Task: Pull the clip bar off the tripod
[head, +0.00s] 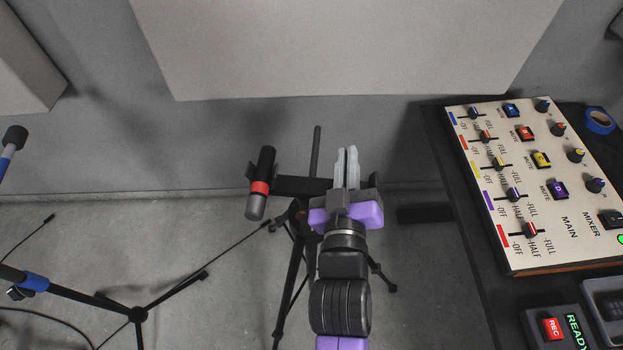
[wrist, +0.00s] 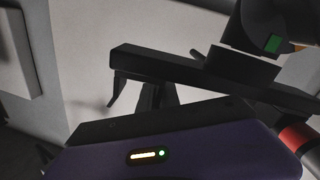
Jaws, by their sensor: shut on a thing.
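The clip bar (head: 300,186) is a black horizontal bar at the top of the black tripod (head: 299,222). A black and grey microphone (head: 260,185) with a red band sits at the bar's left end. My gripper (head: 347,165) has pale fingers close together at the bar's right end and is shut on the bar. In the wrist view the bar (wrist: 190,72) runs across above my purple gripper body. The microphone's red band (wrist: 297,137) shows at the right. Whether the bar still touches the tripod is unclear.
A mixer panel (head: 540,180) stands on a dark table at the right. Another microphone stand (head: 138,314) with a blue-banded boom is at the lower left. Pale panels (head: 345,45) hang on the grey wall behind. Grey floor lies open between the stands.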

